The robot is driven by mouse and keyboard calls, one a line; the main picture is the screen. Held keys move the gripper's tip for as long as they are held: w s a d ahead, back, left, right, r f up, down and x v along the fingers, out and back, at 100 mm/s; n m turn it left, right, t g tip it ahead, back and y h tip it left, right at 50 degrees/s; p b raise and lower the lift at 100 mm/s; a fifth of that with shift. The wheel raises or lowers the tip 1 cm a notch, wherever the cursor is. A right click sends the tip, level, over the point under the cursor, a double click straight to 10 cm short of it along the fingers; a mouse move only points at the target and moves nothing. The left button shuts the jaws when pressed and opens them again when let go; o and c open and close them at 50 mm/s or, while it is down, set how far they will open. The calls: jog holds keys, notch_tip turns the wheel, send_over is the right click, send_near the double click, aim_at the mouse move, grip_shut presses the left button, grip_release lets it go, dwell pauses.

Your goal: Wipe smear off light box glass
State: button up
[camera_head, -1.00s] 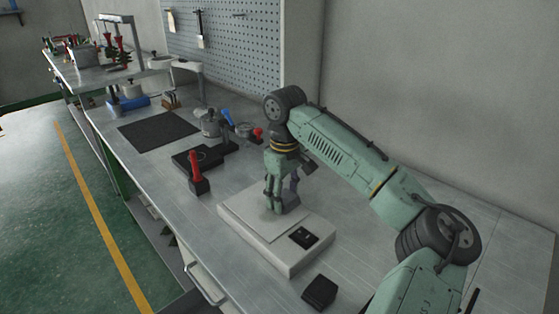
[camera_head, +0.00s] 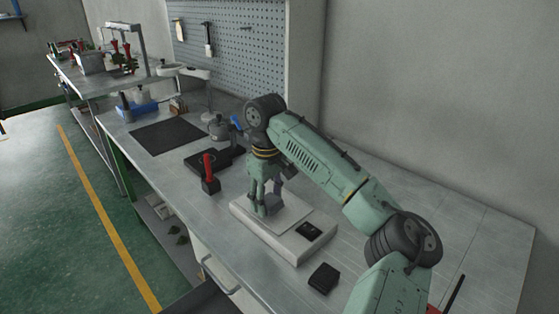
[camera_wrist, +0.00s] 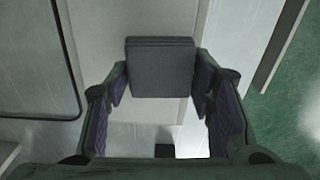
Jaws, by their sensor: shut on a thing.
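The light box (camera_head: 299,246) is a pale flat box on the bench with a light glass top (camera_head: 290,222) and a small black panel (camera_head: 309,231) at its right end. My gripper (camera_head: 264,208) points down over the left part of the glass. In the wrist view its fingers (camera_wrist: 160,85) are closed on the two sides of a dark grey block-like pad (camera_wrist: 160,67). The pad appears low at the glass; I cannot tell whether it touches. No smear can be made out; the gripper and pad hide part of the glass.
A small black block (camera_head: 323,278) lies near the box's right front. A red-handled tool (camera_head: 209,172) stands to the left. Farther back are a black device (camera_head: 213,160), a metal pot (camera_head: 219,128) and a dark mat (camera_head: 167,136).

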jog(key=shift+d+r, duration=0.1)
jog(key=shift+r, duration=0.55)
jog(key=shift+w+r, duration=0.1)
jog(key=shift+r, duration=2.05)
jog(key=shift+f, duration=0.1)
